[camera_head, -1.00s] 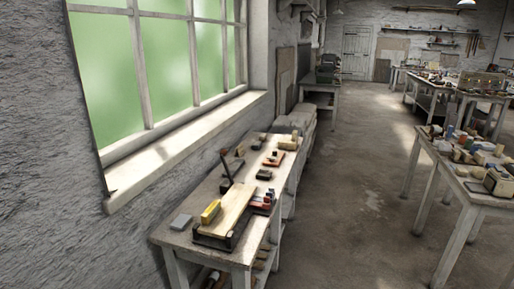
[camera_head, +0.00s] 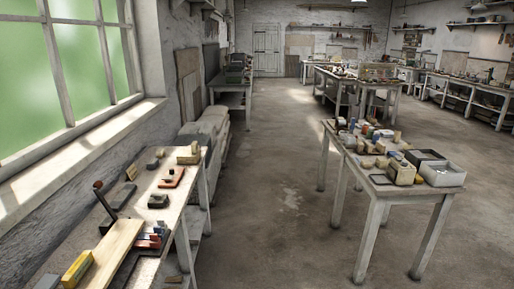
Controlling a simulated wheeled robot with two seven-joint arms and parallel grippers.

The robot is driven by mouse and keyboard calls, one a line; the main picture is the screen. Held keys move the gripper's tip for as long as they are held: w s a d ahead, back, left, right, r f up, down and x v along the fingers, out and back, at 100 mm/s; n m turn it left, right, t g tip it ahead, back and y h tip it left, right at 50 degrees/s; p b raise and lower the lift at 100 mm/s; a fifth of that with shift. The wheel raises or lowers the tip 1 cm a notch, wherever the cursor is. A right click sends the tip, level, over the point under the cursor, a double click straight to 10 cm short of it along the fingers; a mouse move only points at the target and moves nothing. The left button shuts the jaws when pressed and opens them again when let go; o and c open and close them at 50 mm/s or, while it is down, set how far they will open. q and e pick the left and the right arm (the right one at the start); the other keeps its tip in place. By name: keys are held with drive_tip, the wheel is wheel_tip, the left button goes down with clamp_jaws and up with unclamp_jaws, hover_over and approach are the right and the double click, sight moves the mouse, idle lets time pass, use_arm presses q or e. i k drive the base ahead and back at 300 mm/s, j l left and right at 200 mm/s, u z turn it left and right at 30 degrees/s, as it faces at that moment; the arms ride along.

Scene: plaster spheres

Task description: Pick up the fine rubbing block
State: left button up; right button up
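Neither of my grippers is in view. Several small blocks lie on the bench (camera_head: 183,203) under the window. They include a yellow block (camera_head: 77,269) beside a pale board (camera_head: 112,250), a grey block (camera_head: 46,282) at the lower edge, a dark block (camera_head: 158,201), a smaller dark one (camera_head: 152,164) and a cream block (camera_head: 190,155) at the far end. I cannot tell which, if any, is the fine rubbing block.
A second table (camera_head: 378,202) on the right holds several small items, a pale box (camera_head: 441,174) and a dark tray (camera_head: 424,155). More benches stand farther back. The concrete floor (camera_head: 270,200) between bench and table is clear.

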sight(152, 165)
drive_tip(key=i+l, duration=0.15)
drive_tip(key=i, duration=0.4)
drive_tip(key=i+l, duration=0.15)
drive_tip(key=i, duration=0.4)
drive_tip(key=i+l, duration=0.1)
drive_tip(key=i, duration=0.45)
drive_tip(key=i+u, duration=0.2)
drive_tip(key=i, duration=0.6)
drive_tip(key=i+l+u, duration=0.15)
drive_tip(key=i, duration=0.65)
drive_tip(key=i+j+u, duration=0.1)
drive_tip(key=i+u, duration=0.6)
drive_tip(key=u, duration=0.15)
drive_tip(key=i+l+u, duration=0.1)
drive_tip(key=i+u, duration=0.35)
drive_tip(key=k, duration=0.05)
